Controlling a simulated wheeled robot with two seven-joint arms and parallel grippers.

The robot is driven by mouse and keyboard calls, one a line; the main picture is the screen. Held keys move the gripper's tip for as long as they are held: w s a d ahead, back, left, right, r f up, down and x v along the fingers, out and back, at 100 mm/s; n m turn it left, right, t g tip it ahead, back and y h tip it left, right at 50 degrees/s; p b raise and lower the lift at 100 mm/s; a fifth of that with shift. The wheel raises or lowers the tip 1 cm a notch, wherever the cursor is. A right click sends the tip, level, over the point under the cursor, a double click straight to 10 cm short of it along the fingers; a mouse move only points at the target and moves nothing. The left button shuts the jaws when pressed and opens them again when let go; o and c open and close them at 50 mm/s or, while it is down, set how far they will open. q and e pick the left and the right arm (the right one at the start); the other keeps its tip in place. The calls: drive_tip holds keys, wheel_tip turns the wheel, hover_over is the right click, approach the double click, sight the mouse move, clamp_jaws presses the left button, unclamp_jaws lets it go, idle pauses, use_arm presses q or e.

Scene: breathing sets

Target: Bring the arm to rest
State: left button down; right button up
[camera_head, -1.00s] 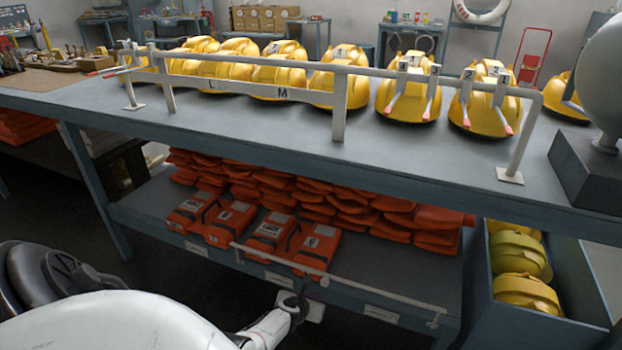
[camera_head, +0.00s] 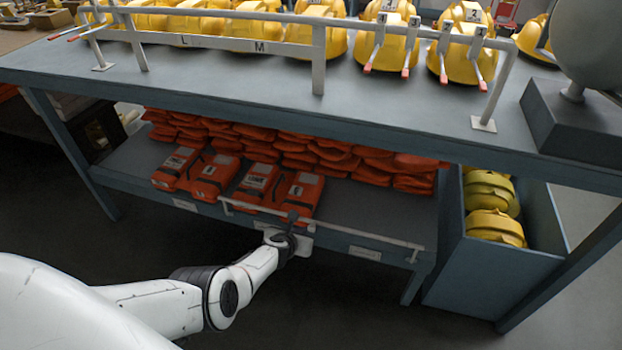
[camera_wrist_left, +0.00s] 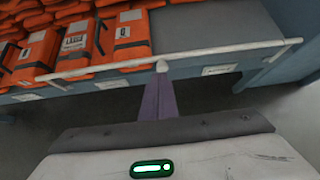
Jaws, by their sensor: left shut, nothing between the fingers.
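My left gripper (camera_head: 292,219) is at the front edge of the lower shelf, by the white rail (camera_head: 366,234). In the left wrist view its closed fingers (camera_wrist_left: 161,90) point away from the wrist, with nothing between them. The fingertips overlap the rail in the picture; I cannot tell whether they touch it. My white left arm (camera_head: 150,308) reaches in from the lower left. The right gripper is not in view.
Orange packs (camera_head: 257,183) lie behind the rail on the lower shelf (camera_head: 365,212), with stacked orange bundles behind them. Yellow helmets (camera_head: 389,47) stand on the upper table (camera_head: 250,88). A blue bin (camera_head: 505,272) holds yellow things at right. The floor before the shelf looks clear.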

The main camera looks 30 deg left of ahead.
use_arm(q)
drive_tip(key=s+a+m, duration=0.2)
drive_tip(key=s+m, duration=1.1)
drive_tip(key=m, duration=0.7)
drive_tip(key=s+d+r+m+h, duration=0.2)
drive_tip(key=s+d+r+m, duration=0.2)
drive_tip(key=s+d+m, duration=0.5)
drive_tip(key=s+d+r+m+g+h, duration=0.1)
drive_tip(key=s+d+r+m+h, duration=0.1)
drive_tip(key=s+d+m, duration=0.7)
drive_tip(key=shift+s+r+m, duration=0.4)
drive_tip(key=shift+r+m, duration=0.45)
drive_tip(key=shift+m, duration=0.25)
